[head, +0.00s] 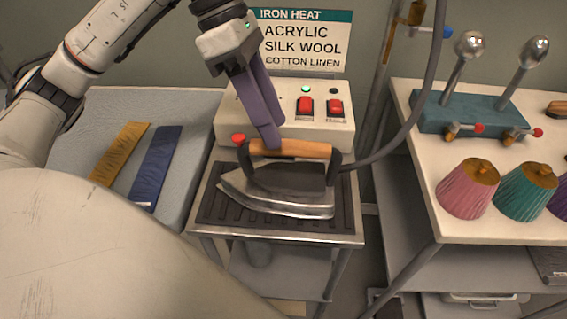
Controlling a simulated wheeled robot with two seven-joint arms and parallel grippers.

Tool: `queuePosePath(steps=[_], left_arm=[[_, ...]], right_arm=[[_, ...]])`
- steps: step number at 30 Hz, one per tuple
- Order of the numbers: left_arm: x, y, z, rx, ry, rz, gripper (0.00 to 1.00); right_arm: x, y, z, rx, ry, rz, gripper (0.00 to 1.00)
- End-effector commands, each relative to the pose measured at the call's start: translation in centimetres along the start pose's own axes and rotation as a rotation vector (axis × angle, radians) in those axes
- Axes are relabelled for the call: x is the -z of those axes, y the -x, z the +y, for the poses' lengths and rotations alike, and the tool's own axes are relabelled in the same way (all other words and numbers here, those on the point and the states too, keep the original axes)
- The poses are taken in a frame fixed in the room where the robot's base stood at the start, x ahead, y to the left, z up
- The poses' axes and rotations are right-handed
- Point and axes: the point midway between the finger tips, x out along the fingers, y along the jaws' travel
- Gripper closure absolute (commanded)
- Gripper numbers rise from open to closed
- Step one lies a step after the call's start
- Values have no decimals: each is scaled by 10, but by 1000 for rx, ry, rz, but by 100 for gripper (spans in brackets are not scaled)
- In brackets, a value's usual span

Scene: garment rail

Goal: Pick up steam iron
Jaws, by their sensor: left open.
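The steam iron (288,186) rests on the dark ribbed top of a small metal stand in the middle of the head view. It has a silver soleplate, a dark body and an orange-brown wooden handle, with its tip to the left. A grey hose runs from its right end upward. My left gripper (269,146) has purple fingers pointing down at the left part of the handle. It is open, and its fingertips overlap the handle in the picture; I cannot tell whether they touch it. My right gripper is not in view.
A white control box (287,121) with red switches stands just behind the iron. A grey board (90,120) with yellow and blue cloth strips is at the left. A white table (430,200) at the right holds pleated shades and a teal stand with metal knobs (470,112).

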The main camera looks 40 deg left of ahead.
Motion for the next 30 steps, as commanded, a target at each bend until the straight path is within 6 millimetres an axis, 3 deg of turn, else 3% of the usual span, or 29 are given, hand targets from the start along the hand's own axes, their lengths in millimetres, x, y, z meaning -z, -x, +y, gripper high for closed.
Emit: queuePosePath(steps=[12,20,27,30], left_arm=[[0,-50,-8,2,-1,2,57],[0,-53,-8,1,-1,0,57],[0,-53,-8,1,0,0,96],[0,-53,-8,1,-1,0,100]], right_arm=[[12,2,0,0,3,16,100],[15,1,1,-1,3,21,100],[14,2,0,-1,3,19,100],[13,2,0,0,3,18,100]])
